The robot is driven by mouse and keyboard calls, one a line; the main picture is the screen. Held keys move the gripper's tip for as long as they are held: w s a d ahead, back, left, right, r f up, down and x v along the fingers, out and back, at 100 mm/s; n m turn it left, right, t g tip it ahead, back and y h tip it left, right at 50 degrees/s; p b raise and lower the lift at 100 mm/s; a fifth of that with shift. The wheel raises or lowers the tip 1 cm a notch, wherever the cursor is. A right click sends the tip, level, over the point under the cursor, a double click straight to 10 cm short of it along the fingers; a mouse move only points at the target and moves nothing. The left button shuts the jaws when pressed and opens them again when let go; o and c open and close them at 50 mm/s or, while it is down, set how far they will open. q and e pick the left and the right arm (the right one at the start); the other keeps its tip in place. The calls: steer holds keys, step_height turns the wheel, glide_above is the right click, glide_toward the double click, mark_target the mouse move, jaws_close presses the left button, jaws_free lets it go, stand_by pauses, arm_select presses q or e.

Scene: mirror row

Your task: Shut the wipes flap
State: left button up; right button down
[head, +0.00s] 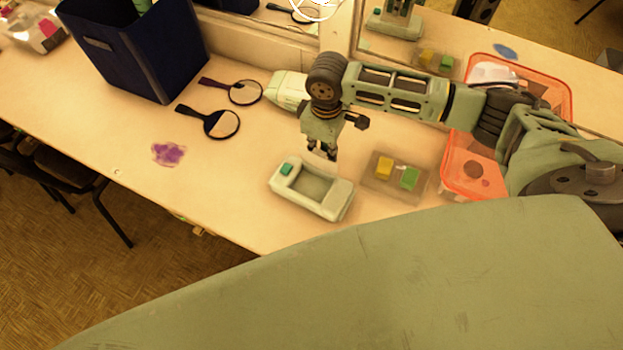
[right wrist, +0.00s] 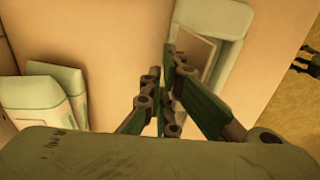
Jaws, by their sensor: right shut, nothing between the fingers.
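A pale green box (head: 282,186) with a teal button, which looks like the wipes box, lies on the counter near its front edge. A sunken grey-green area shows in its top, with a lighter raised part at its right end. I cannot tell for sure how the flap stands. The box also shows in the right wrist view (right wrist: 234,20), partly behind the fingers. My right gripper (head: 321,154) points down just behind the box, apart from it in the head view, shut and empty. It also shows in the right wrist view (right wrist: 172,75). My left gripper is out of view.
A clear tray (head: 381,197) with yellow and green blocks is right of the box. An orange bin (head: 461,184) stands farther right. White-green packs (head: 287,87), two hand mirrors (head: 221,124) and a dark blue bin (head: 133,52) are behind and left. A wall mirror runs behind.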

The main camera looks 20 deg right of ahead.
steer(key=shift+s+a+f+p, duration=0.2)
steer(key=shift+s+a+p, duration=0.55)
steer(key=shift+a, duration=0.2)
steer(key=shift+s+a+f+p, duration=0.15)
steer(key=shift+s+a+p, duration=0.5)
steer(key=shift+a, duration=0.3)
steer(key=shift+s+a+f+p, duration=0.2)
steer(key=shift+s+a+p, duration=0.45)
steer(key=shift+s+a, duration=0.25)
steer(key=shift+a+f, duration=0.1)
steer(key=shift+f, duration=0.1)
steer(key=shift+f+b, duration=0.55)
steer(key=shift+f, duration=0.5)
steer(key=shift+r, duration=0.1)
step_height(320, 180, up, 8)
steer(key=p, duration=0.6)
steer(key=shift+p, duration=0.4)
